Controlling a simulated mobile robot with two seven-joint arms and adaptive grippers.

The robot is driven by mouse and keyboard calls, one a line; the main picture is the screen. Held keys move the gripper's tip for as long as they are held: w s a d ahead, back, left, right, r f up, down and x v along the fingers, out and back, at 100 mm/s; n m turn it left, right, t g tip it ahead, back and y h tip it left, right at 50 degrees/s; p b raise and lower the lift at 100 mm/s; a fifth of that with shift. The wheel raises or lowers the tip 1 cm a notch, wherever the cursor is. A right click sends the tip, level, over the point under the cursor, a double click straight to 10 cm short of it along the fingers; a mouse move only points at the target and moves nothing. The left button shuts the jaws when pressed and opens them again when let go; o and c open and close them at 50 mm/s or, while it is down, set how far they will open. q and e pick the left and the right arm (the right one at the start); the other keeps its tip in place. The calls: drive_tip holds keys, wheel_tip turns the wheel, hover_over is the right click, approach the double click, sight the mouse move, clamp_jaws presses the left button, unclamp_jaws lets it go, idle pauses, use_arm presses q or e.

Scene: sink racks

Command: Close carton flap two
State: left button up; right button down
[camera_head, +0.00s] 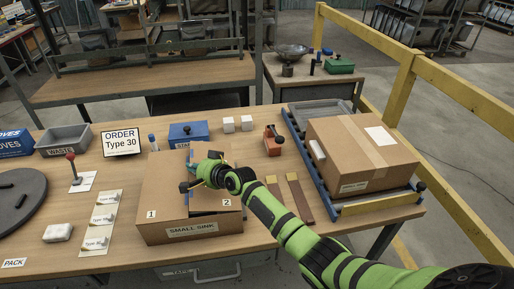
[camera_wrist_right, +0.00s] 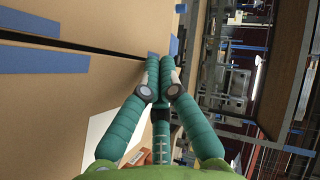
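The carton labelled SMALL SINK (camera_head: 165,205) stands near the table's front edge. Its left top panel, marked 1, lies roughly flat. Flap two (camera_head: 227,203), marked 2, is at the right side of the top; a dark gap shows by its front edge, and my right arm hides much of it, so its exact angle is unclear. My right gripper (camera_head: 198,176) is over the carton's top. In the right wrist view its fingers (camera_wrist_right: 162,62) are together, with nothing visible between them, beside cardboard with blue tape (camera_wrist_right: 45,62). My left gripper is out of view.
A larger taped box (camera_head: 345,150) sits on a roller rack at the right. A blue box (camera_head: 187,134), white blocks (camera_head: 237,124) and an orange-red tool (camera_head: 273,140) stand behind the carton. Brown strips (camera_head: 299,198) lie to its right. Type cards (camera_head: 100,220) lie left.

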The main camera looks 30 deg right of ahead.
drive_tip(key=shift+w+a+f+b, duration=0.1)
drive_tip(key=shift+a+f+b, duration=0.25)
drive_tip(key=shift+f, duration=0.4)
drive_tip(key=shift+f+b, duration=0.3)
drive_tip(key=shift+f, duration=0.1)
drive_tip(key=shift+r, duration=0.1)
